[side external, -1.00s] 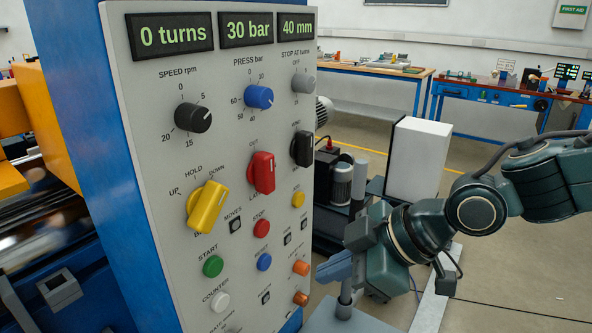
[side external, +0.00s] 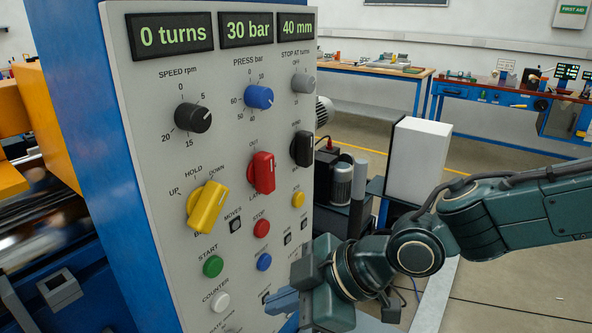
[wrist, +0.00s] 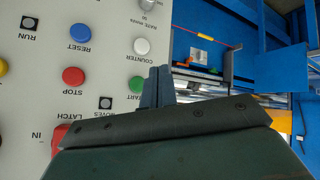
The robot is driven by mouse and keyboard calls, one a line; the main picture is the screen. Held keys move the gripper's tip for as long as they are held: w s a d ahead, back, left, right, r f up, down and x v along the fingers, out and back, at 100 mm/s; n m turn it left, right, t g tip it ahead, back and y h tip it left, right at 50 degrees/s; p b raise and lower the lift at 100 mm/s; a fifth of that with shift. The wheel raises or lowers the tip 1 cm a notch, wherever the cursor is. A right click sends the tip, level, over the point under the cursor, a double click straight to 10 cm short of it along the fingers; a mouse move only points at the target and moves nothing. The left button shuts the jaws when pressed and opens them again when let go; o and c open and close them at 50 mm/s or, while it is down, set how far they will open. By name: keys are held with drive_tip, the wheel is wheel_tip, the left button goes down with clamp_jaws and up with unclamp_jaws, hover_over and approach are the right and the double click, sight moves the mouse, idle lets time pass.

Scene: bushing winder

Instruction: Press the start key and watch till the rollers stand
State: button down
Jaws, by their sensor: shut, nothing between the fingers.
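The green start key (side external: 213,266) sits low on the left of the grey control panel. It also shows in the wrist view (wrist: 136,83), just left of my fingertips and partly hidden by them. My gripper (side external: 272,303) is shut and empty. In the side view its tips are in front of the panel, right of and below the start key, and apart from it in the picture. The turns display (side external: 171,37) reads 0 turns, the bar display (side external: 251,29) 30 bar, the mm display (side external: 296,24) 40 mm. Blurred machinery (side external: 42,235) shows at the left edge; I cannot tell rollers there.
Near the start key are the white counter key (side external: 219,302), red stop key (side external: 261,228) and blue reset key (side external: 264,261). Yellow (side external: 207,207), red (side external: 262,172) and black (side external: 302,149) selector knobs stick out above.

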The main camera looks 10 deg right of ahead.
sight(215, 268)
drive_tip(key=w+a, duration=0.6)
idle(0.7)
